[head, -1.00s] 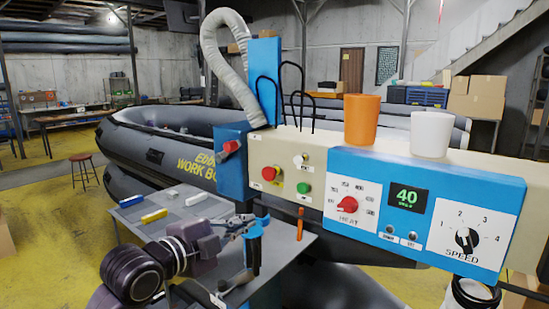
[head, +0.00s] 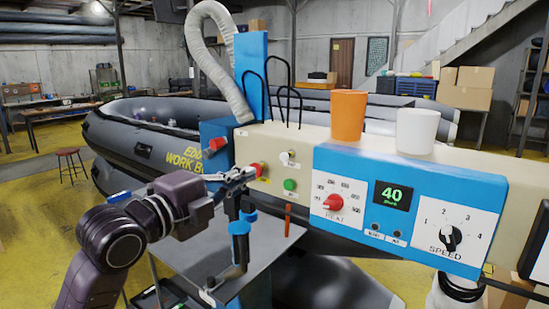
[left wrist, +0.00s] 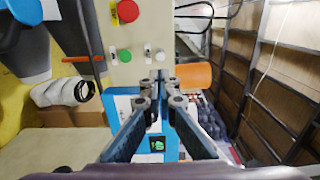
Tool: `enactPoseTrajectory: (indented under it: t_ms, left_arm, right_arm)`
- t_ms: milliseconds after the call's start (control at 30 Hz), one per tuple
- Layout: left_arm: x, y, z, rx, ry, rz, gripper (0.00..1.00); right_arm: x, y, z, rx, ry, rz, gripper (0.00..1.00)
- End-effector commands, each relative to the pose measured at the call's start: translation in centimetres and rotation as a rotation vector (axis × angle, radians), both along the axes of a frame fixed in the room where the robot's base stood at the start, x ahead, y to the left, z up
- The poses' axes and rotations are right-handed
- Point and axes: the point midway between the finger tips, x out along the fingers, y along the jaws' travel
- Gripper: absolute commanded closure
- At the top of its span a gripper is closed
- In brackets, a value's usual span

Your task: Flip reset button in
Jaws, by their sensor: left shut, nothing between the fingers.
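The cream control panel (head: 262,143) carries a red button (head: 257,169), a green button (head: 290,184) and a small pale metal switch (head: 288,157). The labels are too small to read, so I cannot tell which is the reset button. My left gripper (head: 247,173) is shut and empty, its tips in front of the panel close to the red button in the picture; contact cannot be told. In the left wrist view its fingertips (left wrist: 161,88) point at the panel, with the red button (left wrist: 128,11), green button (left wrist: 124,55) and a small metal switch (left wrist: 147,48) beyond. My right gripper is not in view.
A blue unit (head: 408,190) with a red dial, a display reading 40 and a speed knob is at right. An orange cup (head: 348,115) and a white cup (head: 415,131) stand on top. A grey table (head: 268,252) with a blue-handled tool (head: 239,240) lies below.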

Motion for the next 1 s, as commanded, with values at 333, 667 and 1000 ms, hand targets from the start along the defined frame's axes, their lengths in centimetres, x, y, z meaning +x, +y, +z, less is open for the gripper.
enactPoseTrajectory:
  t_ms: [333, 667, 1000]
  left_arm:
    - [6.0, -4.5, 0.5, -0.003, 0.004, -0.001, 1.00]
    - [8.4, -6.1, 0.1, 0.000, 0.000, 0.001, 1.00]
    - [8.5, -6.2, 0.0, 0.000, -0.001, 0.001, 1.00]
  right_arm:
    - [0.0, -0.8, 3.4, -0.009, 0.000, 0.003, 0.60]
    - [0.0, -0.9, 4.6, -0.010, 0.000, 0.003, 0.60]
    - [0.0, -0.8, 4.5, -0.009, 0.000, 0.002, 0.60]
